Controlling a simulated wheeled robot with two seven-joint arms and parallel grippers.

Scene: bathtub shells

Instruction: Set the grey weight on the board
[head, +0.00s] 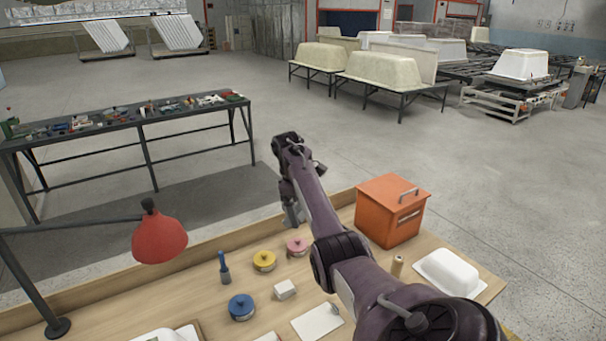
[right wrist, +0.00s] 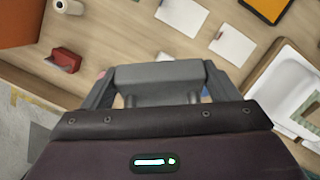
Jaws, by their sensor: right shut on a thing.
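My right gripper (head: 293,215) points down above the workbench, at the far end of my right arm. In the right wrist view its two fingers (right wrist: 160,92) stand apart with a grey block, the grey weight (right wrist: 160,76), between them. In the head view the weight cannot be told apart from the fingers. My left gripper is not in view.
An orange box (head: 385,215) and a white tub form (head: 447,272) stand at right. A blue tin (head: 241,307), yellow tin (head: 264,261), pink tin (head: 297,246), brush (head: 224,268) and white block (head: 285,289) are on the bench. A red lamp (head: 159,238) overhangs the left.

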